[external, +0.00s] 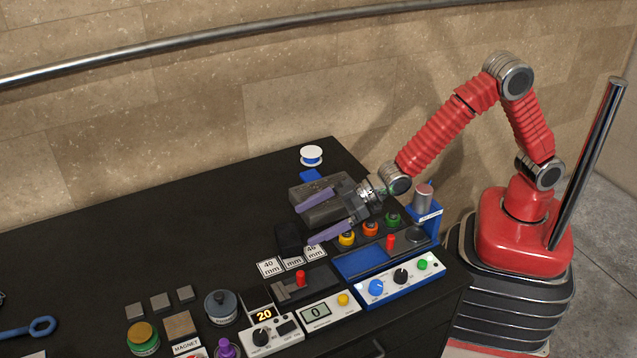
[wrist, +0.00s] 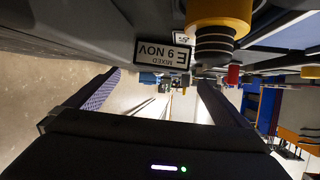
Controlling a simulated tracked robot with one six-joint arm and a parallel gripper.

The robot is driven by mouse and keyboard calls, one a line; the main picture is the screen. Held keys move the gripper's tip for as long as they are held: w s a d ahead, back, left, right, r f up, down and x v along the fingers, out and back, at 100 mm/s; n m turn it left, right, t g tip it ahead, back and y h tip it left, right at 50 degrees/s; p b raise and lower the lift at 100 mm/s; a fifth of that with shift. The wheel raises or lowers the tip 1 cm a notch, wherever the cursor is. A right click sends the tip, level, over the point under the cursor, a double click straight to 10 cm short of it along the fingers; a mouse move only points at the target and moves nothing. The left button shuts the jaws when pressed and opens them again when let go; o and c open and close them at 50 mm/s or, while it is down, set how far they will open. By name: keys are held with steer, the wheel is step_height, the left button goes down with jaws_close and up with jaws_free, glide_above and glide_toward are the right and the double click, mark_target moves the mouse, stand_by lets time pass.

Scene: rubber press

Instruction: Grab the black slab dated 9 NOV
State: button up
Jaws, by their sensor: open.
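A label reading "MIXED E 9 NOV" (wrist: 163,53) shows upside down in the wrist view, on the edge of a dark body at the top. Most of that body's shape is cut off by the frame. In the external view a small black block (external: 288,238) stands on the black bench, just left of my gripper (external: 304,226); its date cannot be read there. My gripper is open, its two purple fingers pointing left and spread apart. In the wrist view the fingers (wrist: 160,80) show on both sides with nothing held between them, below the label.
A grey block or box (external: 318,192) lies behind my gripper. Yellow, orange and green-ringed items (external: 370,229) and a blue tray (external: 365,262) stand to its right. White "mm" cards (external: 270,267) and a control box (external: 330,308) lie in front. The bench's left rear is clear.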

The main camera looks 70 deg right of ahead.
mark_target(286, 234)
steer(key=shift+x, duration=1.85)
steer(key=shift+x, duration=2.75)
steer(key=c, duration=1.3)
steer(key=shift+r, duration=0.1)
steer(key=shift+c, duration=0.4)
step_height(286, 234, up, 10)
